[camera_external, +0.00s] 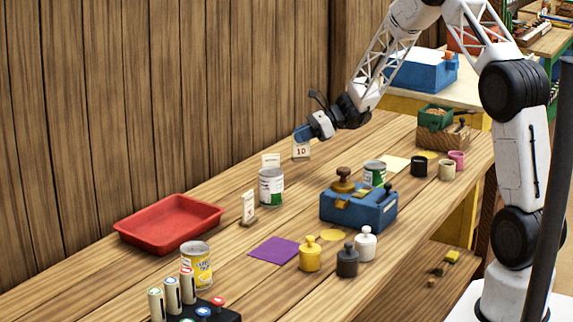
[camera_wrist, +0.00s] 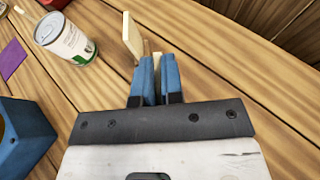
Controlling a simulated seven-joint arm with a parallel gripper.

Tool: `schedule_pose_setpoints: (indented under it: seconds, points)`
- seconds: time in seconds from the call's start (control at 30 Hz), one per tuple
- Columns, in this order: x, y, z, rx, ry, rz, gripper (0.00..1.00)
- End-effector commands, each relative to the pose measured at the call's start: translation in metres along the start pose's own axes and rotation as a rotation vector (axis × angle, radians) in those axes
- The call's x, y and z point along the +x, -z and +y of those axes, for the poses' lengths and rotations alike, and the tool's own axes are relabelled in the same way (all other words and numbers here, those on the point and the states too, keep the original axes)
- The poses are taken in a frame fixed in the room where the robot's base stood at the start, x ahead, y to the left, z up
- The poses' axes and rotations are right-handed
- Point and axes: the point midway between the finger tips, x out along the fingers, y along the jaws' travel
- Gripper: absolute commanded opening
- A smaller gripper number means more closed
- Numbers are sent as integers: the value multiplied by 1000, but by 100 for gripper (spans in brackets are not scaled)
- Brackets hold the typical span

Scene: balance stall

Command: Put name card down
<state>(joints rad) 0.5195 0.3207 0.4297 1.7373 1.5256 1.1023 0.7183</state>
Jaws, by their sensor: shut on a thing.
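My gripper (camera_external: 303,134) is shut on a name card (camera_external: 301,151) marked 10, low over the far side of the wooden table. In the wrist view, the blue fingers (camera_wrist: 152,78) close on the held card (camera_wrist: 157,62), seen mostly edge-on. I cannot tell whether its foot touches the table. A second white card (camera_external: 270,160) stands to its left, behind a green-and-white can (camera_external: 271,187); a card also shows just beyond the fingers in the wrist view (camera_wrist: 132,38). A third card (camera_external: 248,207) stands upright farther left.
A red tray (camera_external: 170,224) lies at the left. A blue balance box (camera_external: 358,207) stands in front, with a yellow weight (camera_external: 310,254) and other weights nearby. A second can (camera_external: 375,172) and several cups, including a black one (camera_external: 419,166), stand right. Bare wood surrounds the held card.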

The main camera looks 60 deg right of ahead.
Motion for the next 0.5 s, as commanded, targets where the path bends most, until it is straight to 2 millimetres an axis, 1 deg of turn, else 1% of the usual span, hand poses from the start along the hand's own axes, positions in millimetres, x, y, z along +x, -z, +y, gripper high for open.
schedule_pose_setpoints:
  seconds: [0.03,0.2,0.33,0.5]
  points:
    - [4,-1,-7,-1,0,0,0]
    - [12,-3,-26,-1,0,0,0]
    - [16,-3,-33,0,0,0,0]
    - [18,-4,-36,0,0,0,0]
